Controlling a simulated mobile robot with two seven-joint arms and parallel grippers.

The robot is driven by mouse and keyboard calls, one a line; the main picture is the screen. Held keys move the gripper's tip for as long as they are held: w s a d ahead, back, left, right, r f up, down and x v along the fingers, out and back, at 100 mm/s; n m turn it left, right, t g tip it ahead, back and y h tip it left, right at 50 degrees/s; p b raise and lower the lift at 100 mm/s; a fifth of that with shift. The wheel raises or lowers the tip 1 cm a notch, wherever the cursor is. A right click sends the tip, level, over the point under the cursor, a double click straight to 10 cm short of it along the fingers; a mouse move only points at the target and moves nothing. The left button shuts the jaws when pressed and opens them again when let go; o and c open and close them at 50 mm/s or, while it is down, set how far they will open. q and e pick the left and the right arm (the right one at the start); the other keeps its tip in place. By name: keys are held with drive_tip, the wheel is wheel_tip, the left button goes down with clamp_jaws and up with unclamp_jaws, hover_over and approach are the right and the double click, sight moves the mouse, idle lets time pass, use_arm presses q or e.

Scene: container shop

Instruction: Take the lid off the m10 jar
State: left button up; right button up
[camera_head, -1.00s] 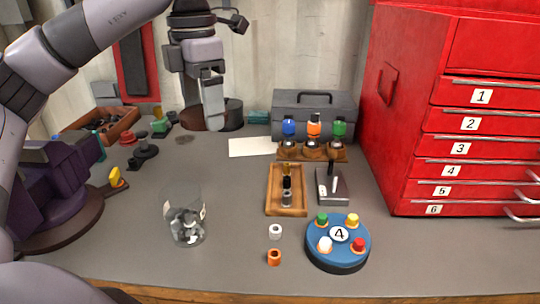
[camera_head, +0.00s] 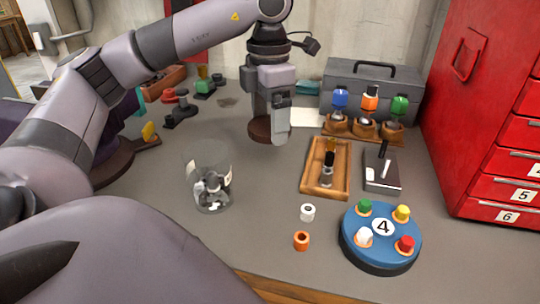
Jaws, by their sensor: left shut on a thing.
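A clear jar (camera_head: 194,170) stands upright on the grey bench left of centre, with grey metal parts inside and small white labels too small to read. Its top is open. My left gripper (camera_head: 279,132) points down behind and to the right of the jar. It is shut on a round brown lid (camera_head: 259,131), which is clear of the jar and partly hidden by the fingers. I cannot tell whether the lid touches the bench. My right gripper is not in view.
A grey toolbox (camera_head: 345,92) and red drawers (camera_head: 480,130) stand behind. Bare bench lies between jar and tray.

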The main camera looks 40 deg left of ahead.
sight(269, 164)
use_arm(q)
drive_tip(key=shift+f, duration=3.6)
drive_tip(key=shift+f, duration=0.15)
drive_tip(key=o, duration=1)
wheel_tip(269, 164, up, 12)
drive_tip(key=shift+r+p, duration=0.15)
drive_tip(key=shift+p, duration=0.15)
